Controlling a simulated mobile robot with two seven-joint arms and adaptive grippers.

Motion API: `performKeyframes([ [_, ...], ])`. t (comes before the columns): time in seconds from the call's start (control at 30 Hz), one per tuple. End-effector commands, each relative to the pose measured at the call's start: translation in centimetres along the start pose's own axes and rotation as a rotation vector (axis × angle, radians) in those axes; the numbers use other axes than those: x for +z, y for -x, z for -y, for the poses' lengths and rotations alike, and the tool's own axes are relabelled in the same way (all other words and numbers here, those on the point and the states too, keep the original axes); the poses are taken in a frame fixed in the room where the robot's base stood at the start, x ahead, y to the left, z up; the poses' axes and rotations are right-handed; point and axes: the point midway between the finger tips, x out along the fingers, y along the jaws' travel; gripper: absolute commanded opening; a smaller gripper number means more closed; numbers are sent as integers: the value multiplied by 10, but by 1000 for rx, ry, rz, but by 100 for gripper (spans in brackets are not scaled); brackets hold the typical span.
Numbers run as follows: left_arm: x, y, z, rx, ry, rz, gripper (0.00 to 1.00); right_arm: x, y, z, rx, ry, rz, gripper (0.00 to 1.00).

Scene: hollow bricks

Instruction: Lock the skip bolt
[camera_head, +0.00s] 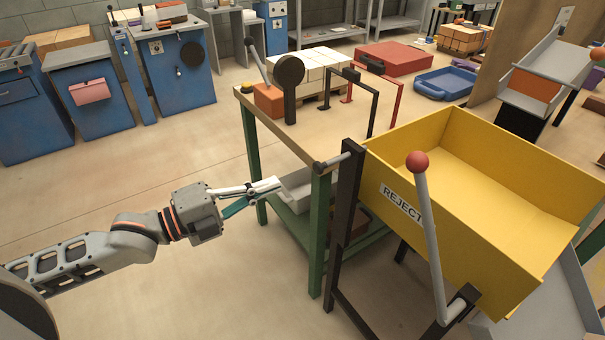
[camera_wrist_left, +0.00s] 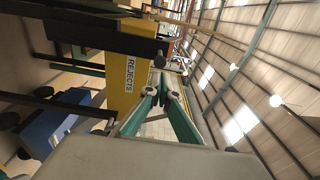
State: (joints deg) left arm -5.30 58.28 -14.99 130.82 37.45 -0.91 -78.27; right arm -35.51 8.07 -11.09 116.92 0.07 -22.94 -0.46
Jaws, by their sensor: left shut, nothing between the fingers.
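The yellow skip (camera_head: 487,170), with a REJECTS label, sits on a dark frame at the right; it also shows in the left wrist view (camera_wrist_left: 128,88). What looks like the bolt is a short grey rod (camera_head: 335,160) sticking out left from the top of the dark post (camera_head: 347,195). I cannot tell how far it reaches into the skip. A grey lever with a red ball (camera_head: 417,161) stands upright at the skip's near side. My left gripper (camera_head: 278,184) is shut and empty, left of the post and apart from the rod. Its fingers also show in the left wrist view (camera_wrist_left: 165,84).
A green-legged table (camera_head: 316,235) stands between my left gripper and the skip frame. An orange brick (camera_head: 269,100) and a dark round-topped post (camera_head: 289,75) stand on its far end. Open floor (camera_head: 170,160) lies to the left.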

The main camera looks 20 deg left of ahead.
Motion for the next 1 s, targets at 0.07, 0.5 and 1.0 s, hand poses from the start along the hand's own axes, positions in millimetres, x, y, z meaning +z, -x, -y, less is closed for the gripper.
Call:
performKeyframes([
  [0.07,0,-10,1,-4,-1,0,0,0,-1,-1,1,2,-1,40],
  [0.5,0,-66,1,-3,0,-1,0,3,-1,0,1,3,4,40],
  [1.0,-1,-80,0,1,0,-2,0,3,0,1,-1,2,5,40],
])
